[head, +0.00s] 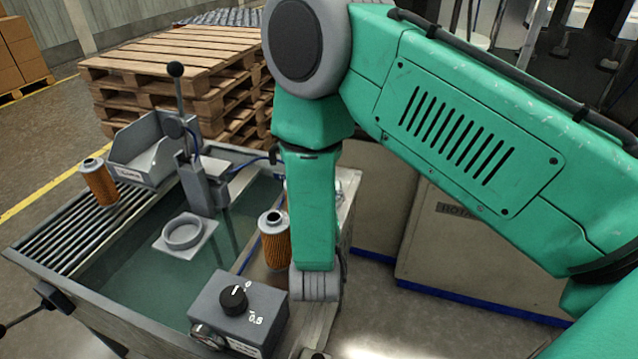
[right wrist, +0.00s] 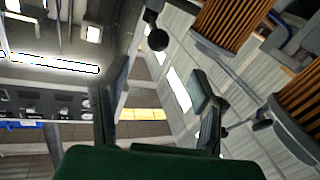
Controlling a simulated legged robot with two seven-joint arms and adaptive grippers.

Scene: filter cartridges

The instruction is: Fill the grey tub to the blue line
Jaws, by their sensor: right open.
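The grey tub (head: 75,294) fills the left half of the head view, with still greenish water (head: 125,275) in it. A thin blue line (head: 247,258) shows by its right inner wall; how the water level stands against it is unclear. A grey box with a black knob (head: 233,299), marked 0 and 0.5, sits at its near right corner. A lever with a black ball top (head: 176,70) stands at the far side. In the right wrist view my right gripper (right wrist: 160,102) is open and empty; my arm hides it in the head view. My left gripper is out of view.
One orange filter cartridge (head: 98,184) stands on the slatted left rack and another (head: 274,242) on the right rim, close to my right forearm. A ring holder (head: 184,232) sits mid-tub. Pallets (head: 165,75) are stacked behind; pale cabinets stand right.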

